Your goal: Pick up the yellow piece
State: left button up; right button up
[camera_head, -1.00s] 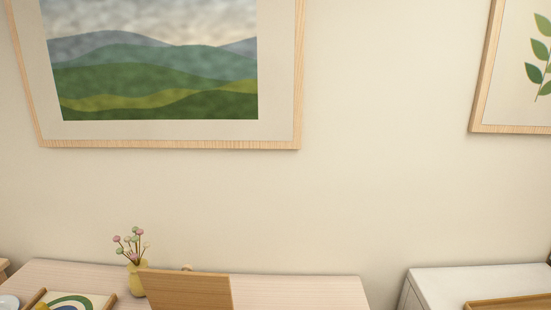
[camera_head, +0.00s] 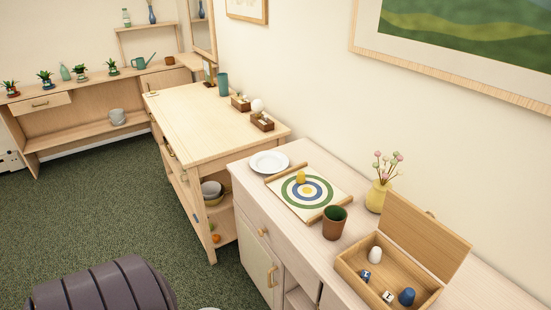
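The yellow piece (camera_head: 301,177) is a small pawn-like figure standing upright on a square board (camera_head: 327,199) with green, white and blue rings. It stands toward the board's far side, off the yellow centre. The board lies on top of a pale wooden cabinet (camera_head: 268,220) against the wall. Neither of my grippers shows in the head view.
Beside the board stand a white plate (camera_head: 269,162), a brown cup (camera_head: 334,222), a yellow flower vase (camera_head: 378,195) and an open wooden box (camera_head: 427,285) with several pieces. A wooden table (camera_head: 207,120) stands beyond. A dark cushioned seat (camera_head: 98,288) is at lower left; carpet (camera_head: 100,200) lies clear.

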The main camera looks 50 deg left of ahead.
aim_at(301, 177)
jog(key=u, duration=1.25)
